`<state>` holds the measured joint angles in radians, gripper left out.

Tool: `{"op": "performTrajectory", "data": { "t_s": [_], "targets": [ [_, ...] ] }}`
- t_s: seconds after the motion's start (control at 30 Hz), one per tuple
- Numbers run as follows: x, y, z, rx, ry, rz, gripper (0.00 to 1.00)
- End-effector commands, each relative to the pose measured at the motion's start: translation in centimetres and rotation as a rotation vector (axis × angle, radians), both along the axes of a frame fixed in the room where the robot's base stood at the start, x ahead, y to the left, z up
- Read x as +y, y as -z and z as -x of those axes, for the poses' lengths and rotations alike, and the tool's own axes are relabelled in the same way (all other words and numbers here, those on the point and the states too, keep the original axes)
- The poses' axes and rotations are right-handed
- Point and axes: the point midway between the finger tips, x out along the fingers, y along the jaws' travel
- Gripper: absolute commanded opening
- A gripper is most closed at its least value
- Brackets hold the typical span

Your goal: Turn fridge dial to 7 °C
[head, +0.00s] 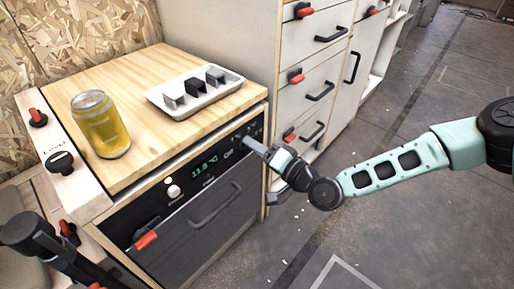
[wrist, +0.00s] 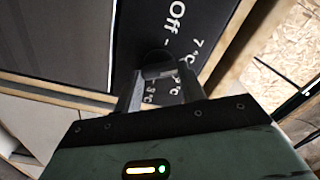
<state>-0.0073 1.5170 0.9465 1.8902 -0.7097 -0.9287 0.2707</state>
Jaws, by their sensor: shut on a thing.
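The fridge (head: 185,235) is a dark-fronted unit under a wooden counter, with a green display (head: 205,167) that seems to read about 11.5 °C. My gripper (head: 256,146) is at the right end of its control panel and hides the dial in the head view. In the wrist view my gripper (wrist: 158,76) is shut on the dark round dial (wrist: 154,57), one finger on each side. White marks "Off", "7 °C" and "3 °C" stand around the dial, with another mark partly hidden. I cannot tell which mark the dial points at.
A yellow can (head: 101,125) and a white tray (head: 194,92) with several dark and grey pieces stand on the wooden counter (head: 135,70). The fridge handle (head: 215,205) sticks out below the panel. White drawers (head: 300,75) with red latches stand behind. The floor at right is mostly clear.

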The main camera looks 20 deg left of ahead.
Motion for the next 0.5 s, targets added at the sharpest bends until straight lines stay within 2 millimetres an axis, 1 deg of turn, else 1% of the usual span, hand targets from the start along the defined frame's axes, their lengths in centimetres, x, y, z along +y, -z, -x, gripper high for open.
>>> {"op": "performTrajectory", "data": {
  "t_s": [0.3, 0.33, 0.37, 0.4, 0.5],
  "targets": [
    [-0.09, 0.14, 0.02, 0.002, 0.000, 0.003, 0.17],
    [-0.09, 0.14, 0.02, 0.002, 0.000, 0.003, 0.48],
    [-0.08, 0.13, 0.02, 0.002, 0.000, 0.003, 0.57],
    [-0.08, 0.12, 0.02, 0.002, 0.000, 0.002, 0.62],
    [-0.06, 0.08, 0.01, 0.002, 0.000, 0.002, 0.62]
  ]
}}
